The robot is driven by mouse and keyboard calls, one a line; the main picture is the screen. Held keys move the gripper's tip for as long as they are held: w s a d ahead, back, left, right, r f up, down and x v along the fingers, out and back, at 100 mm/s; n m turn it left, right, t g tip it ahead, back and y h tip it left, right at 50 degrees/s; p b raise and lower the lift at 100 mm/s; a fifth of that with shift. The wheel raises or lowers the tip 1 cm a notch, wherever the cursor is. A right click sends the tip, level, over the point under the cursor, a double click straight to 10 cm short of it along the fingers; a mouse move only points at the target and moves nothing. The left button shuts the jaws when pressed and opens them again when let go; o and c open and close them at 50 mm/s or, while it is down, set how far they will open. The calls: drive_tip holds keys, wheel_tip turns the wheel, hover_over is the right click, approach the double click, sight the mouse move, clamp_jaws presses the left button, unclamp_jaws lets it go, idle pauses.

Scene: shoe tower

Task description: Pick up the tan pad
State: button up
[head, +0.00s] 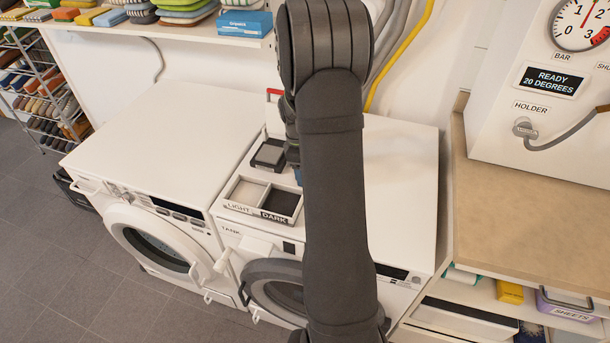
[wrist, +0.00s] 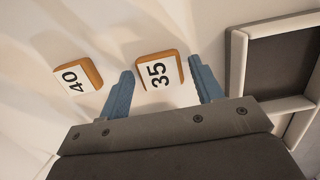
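No pad is plainly tan; the nearest in colour are two small orange-brown blocks with white number faces in the wrist view. The block marked 35 (wrist: 157,71) lies between my gripper's blue fingers, with a visible gap to each. The block marked 40 (wrist: 78,78) lies to its left, outside the fingers. My gripper (wrist: 161,68) is open and holds nothing. I cannot tell its height above the white surface. In the head view my arm hides both blocks and most of the gripper; only a bit of blue finger shows.
A white tray (head: 229,207) marked LIGHT and DARK, with grey and dark compartments, sits on the right-hand white machine (head: 398,200). Its rim (wrist: 236,65) is close right of my gripper. The left machine's top (head: 165,135) is clear. A tan counter (head: 520,215) stands right.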

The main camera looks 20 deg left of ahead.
drive_tip(key=c, duration=0.7)
drive_tip(key=shift+r, duration=0.15)
